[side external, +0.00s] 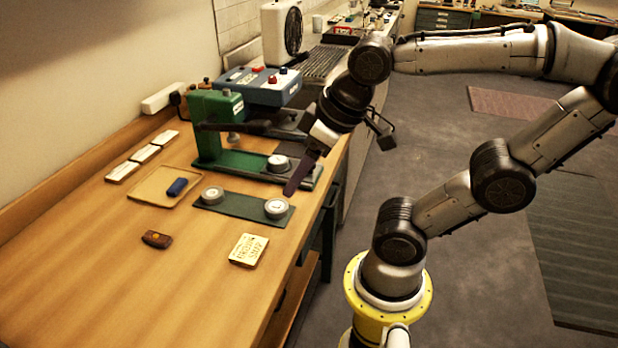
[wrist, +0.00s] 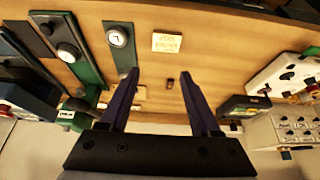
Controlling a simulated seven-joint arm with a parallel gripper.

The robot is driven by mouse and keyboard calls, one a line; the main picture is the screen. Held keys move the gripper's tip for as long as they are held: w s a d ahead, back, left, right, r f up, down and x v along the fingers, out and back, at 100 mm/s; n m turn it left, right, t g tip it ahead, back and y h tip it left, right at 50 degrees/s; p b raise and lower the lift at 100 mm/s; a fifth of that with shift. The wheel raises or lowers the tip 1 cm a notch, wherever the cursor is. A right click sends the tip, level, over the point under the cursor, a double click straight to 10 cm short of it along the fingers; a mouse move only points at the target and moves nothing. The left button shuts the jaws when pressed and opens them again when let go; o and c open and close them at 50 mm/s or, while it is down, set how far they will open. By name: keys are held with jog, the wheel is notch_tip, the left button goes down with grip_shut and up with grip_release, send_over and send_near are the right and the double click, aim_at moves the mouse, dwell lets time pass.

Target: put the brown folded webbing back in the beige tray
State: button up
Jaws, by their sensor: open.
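The brown folded webbing (side external: 157,239) lies on the wooden table in front of the beige tray, outside it. It also shows as a small dark brown piece in the wrist view (wrist: 170,83), between my fingers in the picture but well beyond them. The shallow beige tray (side external: 152,184) lies flat on the table with a dark blue folded piece (side external: 177,187) in it. My gripper (side external: 290,190) is above the right side of the table, tilted down, away from the webbing. In the wrist view my gripper (wrist: 160,72) is open and empty, its two dark fingers apart.
A dark green plate with white round dials (side external: 240,206) lies right of the tray. A green machine (side external: 215,125) stands behind it. A lettered cream block (side external: 249,250) sits near the table's front right edge. White cards (side external: 144,154) line the back left. The table's front left is clear.

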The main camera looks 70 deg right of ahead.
jog(key=shift+o, duration=0.8)
jog(key=shift+s+f, duration=0.6)
jog(key=shift+s, duration=0.15)
